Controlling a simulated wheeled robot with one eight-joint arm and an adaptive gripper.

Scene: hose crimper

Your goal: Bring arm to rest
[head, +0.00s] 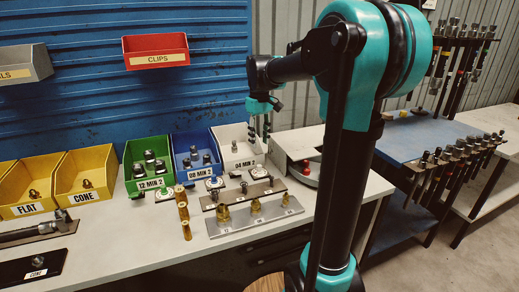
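My arm rises in the right half of the head view, teal and black, and bends left over the bench. My gripper (260,132) hangs pointing down above the white bin labelled 04 MIN 2 (238,165). Its two dark fingers look apart, with nothing visible between them. The gripper is small in the view, and its exact height above the bin is hard to tell.
Green bin (136,171), blue bin (208,142) and yellow bins (98,158) line the bench's back. A metal plate with brass fittings (272,220) lies in front. A red CLIPS bin (158,61) hangs on the blue wall. Hose racks (455,160) stand at right.

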